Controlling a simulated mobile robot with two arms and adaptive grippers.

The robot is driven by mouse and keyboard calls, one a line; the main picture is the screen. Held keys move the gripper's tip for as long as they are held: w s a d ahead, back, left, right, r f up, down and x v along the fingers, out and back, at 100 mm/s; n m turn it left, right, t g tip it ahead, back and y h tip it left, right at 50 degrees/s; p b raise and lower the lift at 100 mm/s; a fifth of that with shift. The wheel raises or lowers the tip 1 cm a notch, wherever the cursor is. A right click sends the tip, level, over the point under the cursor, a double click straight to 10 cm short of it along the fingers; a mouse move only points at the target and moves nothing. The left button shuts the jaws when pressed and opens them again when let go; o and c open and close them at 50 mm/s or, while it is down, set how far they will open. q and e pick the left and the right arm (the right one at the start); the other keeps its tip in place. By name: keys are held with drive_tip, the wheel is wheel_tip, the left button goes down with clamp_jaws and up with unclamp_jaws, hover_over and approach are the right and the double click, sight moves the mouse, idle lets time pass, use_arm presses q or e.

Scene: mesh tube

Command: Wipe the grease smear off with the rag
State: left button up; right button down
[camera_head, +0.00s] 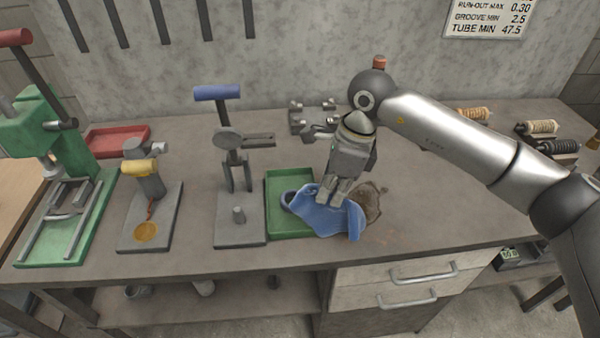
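A blue rag (325,218) lies draped over the right side of a green tray (278,232) and onto the bench top. My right gripper (331,196) points down with its fingertips at the rag's upper part. The fingers look close together, but whether cloth is pinched between them is hidden. A crumpled brown piece (371,201), perhaps cloth, lies just right of the gripper, partly behind the blue rag. A faint rusty-brown mark (388,238) shows on the bench right of the rag; I cannot tell for sure that it is the grease smear. My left gripper is out of view.
Left of the tray stand a blue-handled fixture (240,218), a yellow-handled one (150,215) and a green press (65,230). A red tray (117,140) lies behind. Spools (541,127) stand at the back right. The bench's right front is mostly clear.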

drive_tip(key=d+f+b, duration=0.1)
drive_tip(key=f+b, duration=0.1)
drive_tip(key=f, duration=0.1)
drive_tip(key=d+f+h+b, duration=0.1)
drive_tip(key=f+b, duration=0.2)
drive_tip(key=d+f+h+b, duration=0.1)
drive_tip(key=f+b, duration=0.2)
drive_tip(key=f, duration=0.1)
drive_tip(key=shift+w+d+n+t, duration=0.2)
drive_tip(key=shift+w+n+t, duration=0.1)
drive_tip(key=shift+n, duration=0.1)
drive_tip(key=c, duration=2)
unclamp_jaws()
drive_tip(key=shift+r, duration=0.2)
drive_tip(key=o, duration=1.4)
drive_tip(key=shift+c, duration=0.2)
